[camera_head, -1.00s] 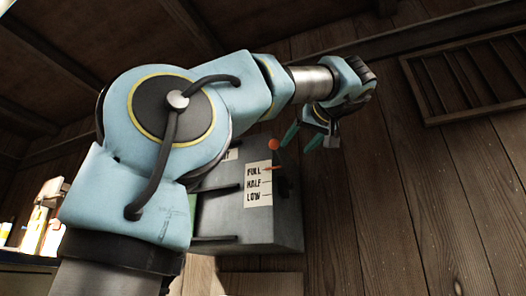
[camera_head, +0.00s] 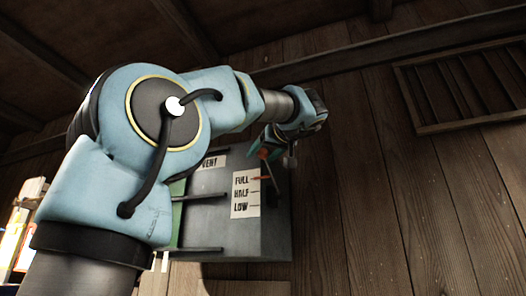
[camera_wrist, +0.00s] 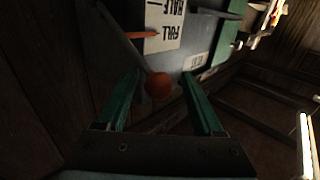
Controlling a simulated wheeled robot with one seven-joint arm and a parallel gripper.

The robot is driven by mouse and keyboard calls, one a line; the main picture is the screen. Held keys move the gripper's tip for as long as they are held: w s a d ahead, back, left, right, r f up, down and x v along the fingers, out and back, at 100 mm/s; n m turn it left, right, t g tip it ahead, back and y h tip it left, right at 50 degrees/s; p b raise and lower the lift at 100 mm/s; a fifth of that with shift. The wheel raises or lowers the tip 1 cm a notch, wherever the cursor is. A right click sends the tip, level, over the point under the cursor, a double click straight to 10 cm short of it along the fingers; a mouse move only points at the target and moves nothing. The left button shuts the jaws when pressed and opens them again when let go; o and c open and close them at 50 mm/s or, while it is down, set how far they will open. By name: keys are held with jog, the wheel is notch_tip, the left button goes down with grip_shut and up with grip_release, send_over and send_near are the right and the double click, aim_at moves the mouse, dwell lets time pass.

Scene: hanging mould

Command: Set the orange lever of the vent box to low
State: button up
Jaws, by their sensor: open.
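The grey vent box (camera_head: 222,225) is on the plank wall, with a white label (camera_head: 246,195) reading FULL, HALF, LOW from top to bottom. A small orange pointer (camera_wrist: 143,34) is beside FULL. The lever's round orange knob (camera_wrist: 158,86) sits at the end of a thin rod; in the head view the knob (camera_head: 264,153) is partly covered by my gripper. My gripper (camera_wrist: 161,75) is open, its two green fingers on either side of the knob with gaps visible. Whether either finger touches it I cannot tell.
A slatted wooden vent frame (camera_head: 470,85) is on the wall at upper right. Dark rods (camera_head: 200,197) stick out from the box's left part. A green panel (camera_head: 177,215) is at its left edge. The wall right of the box is clear.

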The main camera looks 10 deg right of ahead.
jog(key=shift+w, duration=0.1)
grip_shut()
dwell(0.5)
dwell(0.9)
